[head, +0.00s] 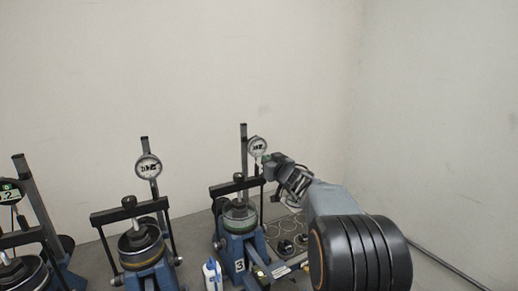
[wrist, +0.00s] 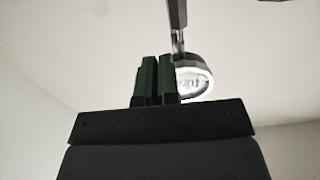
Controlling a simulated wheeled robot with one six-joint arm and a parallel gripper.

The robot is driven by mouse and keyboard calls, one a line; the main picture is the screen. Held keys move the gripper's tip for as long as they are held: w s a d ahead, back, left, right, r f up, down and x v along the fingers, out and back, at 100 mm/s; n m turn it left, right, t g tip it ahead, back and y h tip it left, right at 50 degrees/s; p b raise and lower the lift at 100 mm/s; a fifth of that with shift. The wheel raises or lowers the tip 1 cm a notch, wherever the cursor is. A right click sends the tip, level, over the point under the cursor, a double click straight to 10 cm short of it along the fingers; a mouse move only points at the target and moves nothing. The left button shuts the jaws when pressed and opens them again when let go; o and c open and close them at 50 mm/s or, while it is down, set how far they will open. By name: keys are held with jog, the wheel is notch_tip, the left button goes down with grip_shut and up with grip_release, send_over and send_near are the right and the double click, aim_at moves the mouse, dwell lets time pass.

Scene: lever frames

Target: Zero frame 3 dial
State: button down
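Another blue lever frame (head: 147,250) with its dial (head: 148,167) stands left of frame 3, and one more (head: 22,270) is at the left edge. A white bottle (head: 212,275) stands before frame 3. A tray with round dark parts (head: 287,246) lies to its right.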

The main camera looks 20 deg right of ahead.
jog(key=shift+a+r, duration=0.3)
jog(key=shift+a, duration=0.95)
jog(key=shift+s+a, duration=0.15)
jog(key=shift+a, duration=0.7)
jog(key=shift+a, duration=0.1)
jog(key=shift+f, duration=0.1)
dwell(0.4)
jog(key=shift+s+d+f, duration=0.1)
jog(key=shift+s+f, duration=0.1)
jog(key=shift+s, duration=0.7)
jog(key=shift+s+d+f, duration=0.1)
jog(key=shift+s+f, duration=0.05)
jog(key=shift+s, duration=0.7)
jog(key=shift+s+d+f, duration=0.1)
jog(key=shift+s+f, duration=0.1)
jog(key=shift+s, duration=0.7)
jog(key=shift+a, duration=0.1)
